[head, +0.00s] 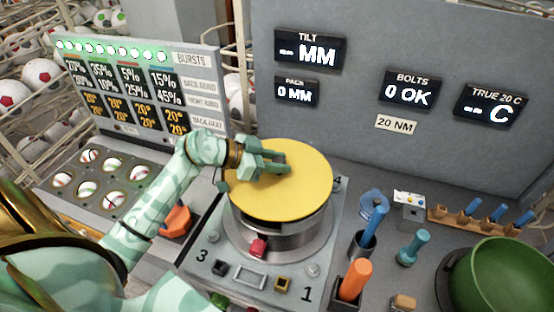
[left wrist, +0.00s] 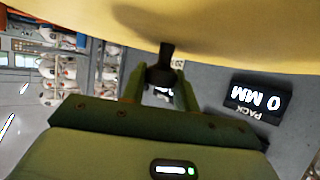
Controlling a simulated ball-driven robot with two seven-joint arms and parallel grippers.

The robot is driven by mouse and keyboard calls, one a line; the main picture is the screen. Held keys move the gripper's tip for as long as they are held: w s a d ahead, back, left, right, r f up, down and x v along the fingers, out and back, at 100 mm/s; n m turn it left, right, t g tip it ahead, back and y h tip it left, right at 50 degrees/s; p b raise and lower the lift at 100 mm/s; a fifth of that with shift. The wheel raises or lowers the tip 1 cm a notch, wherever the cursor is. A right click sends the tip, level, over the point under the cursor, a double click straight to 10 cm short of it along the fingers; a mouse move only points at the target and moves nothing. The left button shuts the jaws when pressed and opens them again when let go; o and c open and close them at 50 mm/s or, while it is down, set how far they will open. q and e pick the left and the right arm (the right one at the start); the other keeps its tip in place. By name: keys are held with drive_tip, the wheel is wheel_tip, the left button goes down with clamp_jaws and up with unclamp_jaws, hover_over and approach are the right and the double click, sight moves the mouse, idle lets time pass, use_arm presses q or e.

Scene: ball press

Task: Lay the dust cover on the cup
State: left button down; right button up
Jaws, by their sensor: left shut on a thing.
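The dust cover (head: 300,180) is a flat yellow disc. In the head view it lies over the top of the metal cup (head: 290,238), whose steel side shows below its front edge. I cannot tell whether it rests on the rim or hangs just above it. My right gripper is out of view.
The cup stands on a grey base plate (head: 212,262) with numbered corners. A grey panel with displays (head: 350,60) stands behind.

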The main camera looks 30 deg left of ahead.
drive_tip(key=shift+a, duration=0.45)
use_arm(q)
drive_tip(key=shift+f, duration=0.3)
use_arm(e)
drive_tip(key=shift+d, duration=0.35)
use_arm(q)
drive_tip(key=shift+f, duration=0.5)
drive_tip(key=c, duration=1)
unclamp_jaws()
drive_tip(key=shift+a, duration=0.1)
drive_tip(key=v, duration=1.6)
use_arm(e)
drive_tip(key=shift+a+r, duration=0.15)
